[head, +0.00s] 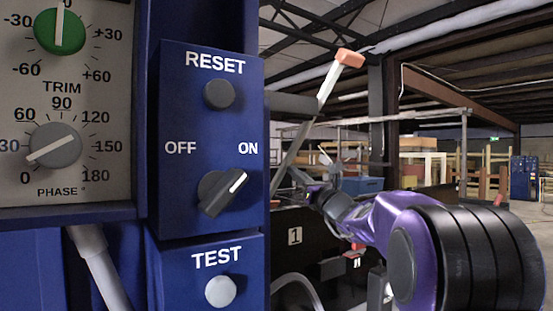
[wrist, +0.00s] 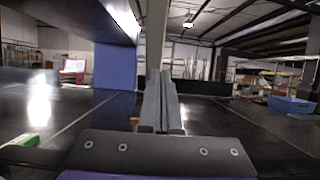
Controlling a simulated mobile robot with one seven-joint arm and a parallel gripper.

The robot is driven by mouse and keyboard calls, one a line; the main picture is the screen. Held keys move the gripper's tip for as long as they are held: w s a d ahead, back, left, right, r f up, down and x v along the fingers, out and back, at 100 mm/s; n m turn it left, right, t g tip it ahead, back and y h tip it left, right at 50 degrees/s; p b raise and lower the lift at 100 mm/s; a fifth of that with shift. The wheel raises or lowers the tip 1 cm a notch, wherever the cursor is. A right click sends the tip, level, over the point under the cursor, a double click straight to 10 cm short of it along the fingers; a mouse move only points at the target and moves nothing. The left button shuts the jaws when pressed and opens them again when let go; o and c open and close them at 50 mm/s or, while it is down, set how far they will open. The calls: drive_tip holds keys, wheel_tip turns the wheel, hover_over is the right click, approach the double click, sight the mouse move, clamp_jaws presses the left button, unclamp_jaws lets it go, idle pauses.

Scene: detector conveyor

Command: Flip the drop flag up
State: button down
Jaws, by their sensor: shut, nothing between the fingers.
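A white arm with an orange tip (head: 347,62) slants up and to the right beside the blue control box; it may be the drop flag, but I cannot be sure. My gripper (wrist: 161,75) is shut and empty, pointing forward above a dark flat surface in the wrist view. In the head view my purple arm reaches in from the right, its far end low beside the box, below the orange tip and apart from it. The fingertips are hard to make out there. No flag is clear between or ahead of the fingers in the wrist view.
The blue control box (head: 172,210) carries RESET, an OFF/ON knob (head: 222,191) turned toward ON, and TEST. A dial panel (head: 105,110) stands at left. The dark surface (wrist: 75,112) spreads around my gripper, with a blue upright panel (wrist: 114,66) left ahead and a green item (wrist: 22,141) at left.

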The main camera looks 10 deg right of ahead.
drive_tip(key=p+x, duration=0.3)
drive_tip(key=x, duration=0.7)
drive_tip(key=shift+a+r, duration=0.1)
drive_tip(key=shift+y, duration=0.3)
